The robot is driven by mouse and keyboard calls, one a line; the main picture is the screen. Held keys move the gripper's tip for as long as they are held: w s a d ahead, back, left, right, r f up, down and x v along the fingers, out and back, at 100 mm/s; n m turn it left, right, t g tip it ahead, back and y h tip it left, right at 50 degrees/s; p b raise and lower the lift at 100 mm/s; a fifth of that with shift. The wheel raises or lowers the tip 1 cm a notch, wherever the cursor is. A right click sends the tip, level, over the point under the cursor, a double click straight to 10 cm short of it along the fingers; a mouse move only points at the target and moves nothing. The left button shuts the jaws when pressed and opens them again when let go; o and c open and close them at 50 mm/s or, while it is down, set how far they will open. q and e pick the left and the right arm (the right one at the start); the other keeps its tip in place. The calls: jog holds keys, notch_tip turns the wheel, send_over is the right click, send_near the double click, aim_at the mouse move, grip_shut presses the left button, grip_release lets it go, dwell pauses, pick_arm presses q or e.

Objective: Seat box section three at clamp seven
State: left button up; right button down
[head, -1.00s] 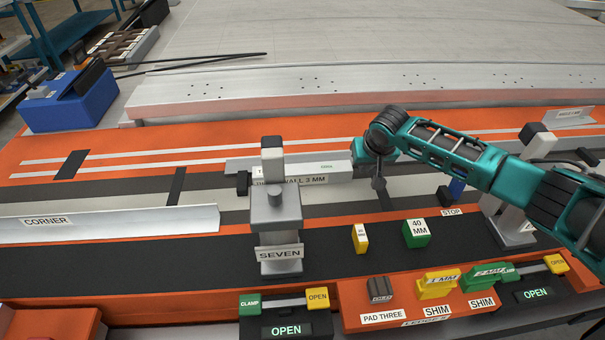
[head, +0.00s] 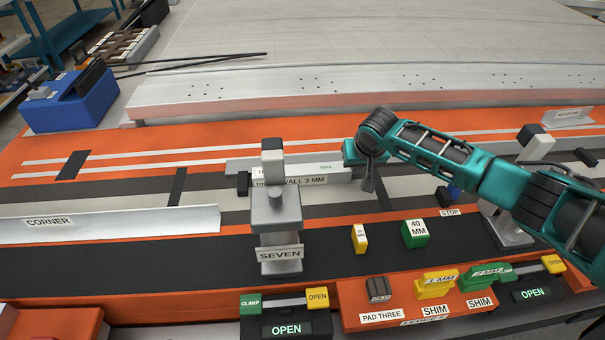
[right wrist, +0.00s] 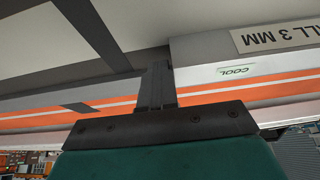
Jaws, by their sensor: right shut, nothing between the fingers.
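The box section (head: 338,165) is a pale grey bar with a wall 3 mm label and a small green COOL mark. It lies along the bed behind clamp seven (head: 275,212), whose post hides part of it. Clamp seven is a grey upright with a SEVEN plate; the panel (head: 287,330) below it reads OPEN. My right gripper (head: 368,184) points down by the bar's right end, its fingers together and empty. In the right wrist view the shut fingers (right wrist: 157,85) appear beside the bar (right wrist: 205,52); contact cannot be told. My left gripper is out of view.
A yellow block (head: 359,238) and a green 40 MM block (head: 415,234) stand right of clamp seven. Pad three (head: 378,290) and yellow and green shims sit on the front orange ledge. A CORNER angle piece (head: 120,224) lies left. Another clamp post (head: 515,205) stands right, below my arm.

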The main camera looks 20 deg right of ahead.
jog(key=shift+w+a, duration=0.15)
jog(key=shift+a, duration=0.5)
jog(key=shift+d, duration=0.2)
jog(key=shift+s+d+p, duration=0.25)
jog(key=shift+d+p, duration=0.15)
jog(key=shift+d, duration=0.45)
notch_tip(320, 180, up, 8)
dwell(0.7)
dwell(0.4)
